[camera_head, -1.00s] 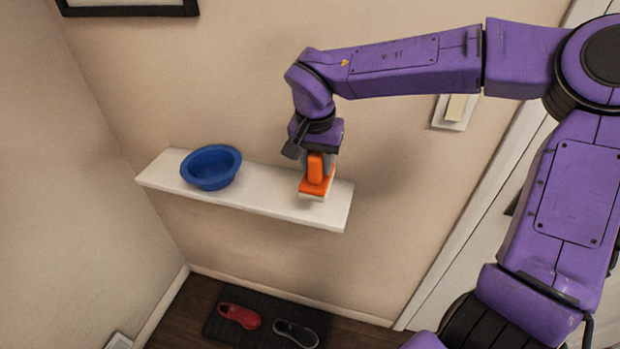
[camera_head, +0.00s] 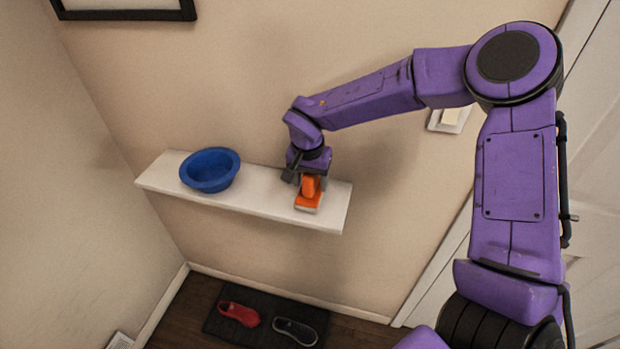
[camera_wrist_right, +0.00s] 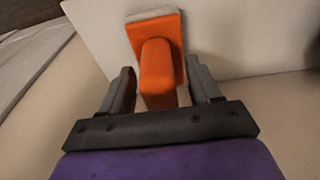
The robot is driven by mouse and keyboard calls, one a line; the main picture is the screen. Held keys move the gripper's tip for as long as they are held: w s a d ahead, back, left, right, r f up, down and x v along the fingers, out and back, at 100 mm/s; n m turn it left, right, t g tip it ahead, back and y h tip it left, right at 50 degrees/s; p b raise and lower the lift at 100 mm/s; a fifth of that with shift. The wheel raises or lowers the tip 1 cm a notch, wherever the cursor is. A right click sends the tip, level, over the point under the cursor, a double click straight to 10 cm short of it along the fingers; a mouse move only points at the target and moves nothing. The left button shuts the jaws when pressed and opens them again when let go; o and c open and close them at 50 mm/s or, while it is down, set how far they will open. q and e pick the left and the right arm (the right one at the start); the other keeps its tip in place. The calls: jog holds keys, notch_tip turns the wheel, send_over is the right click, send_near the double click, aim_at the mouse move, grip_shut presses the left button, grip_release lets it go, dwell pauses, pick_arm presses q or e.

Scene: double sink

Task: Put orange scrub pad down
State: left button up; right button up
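The orange scrub pad (camera_head: 309,201) has an upright orange handle and a pale underside. It sits on the right part of the white wall shelf (camera_head: 255,199) and appears to rest flat on it. My right gripper (camera_head: 311,184) is above the pad, its fingers on either side of the handle. In the right wrist view the pad's handle (camera_wrist_right: 158,72) stands between the two grey fingers (camera_wrist_right: 163,90), with a narrow gap showing on each side, so the gripper looks open around it. My left gripper is not in view.
A blue bowl (camera_head: 210,170) stands on the shelf's left part, with bare shelf between it and the pad. A dark mat (camera_head: 266,309) with a red shoe (camera_head: 239,314) and a dark shoe (camera_head: 295,331) lies on the floor below. A light switch (camera_head: 450,117) is on the wall.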

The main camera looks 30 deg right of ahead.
jog(key=shift+w+r, duration=0.1)
jog(key=shift+r, duration=0.25)
jog(key=r, duration=0.3)
jog(key=s+a+r, duration=0.1)
jog(key=r, duration=0.3)
jog(key=r+b, duration=0.1)
jog(key=r, duration=0.3)
jog(key=shift+s+a+r, duration=0.15)
jog(key=shift+a+r, duration=0.05)
jog(key=shift+r, duration=0.05)
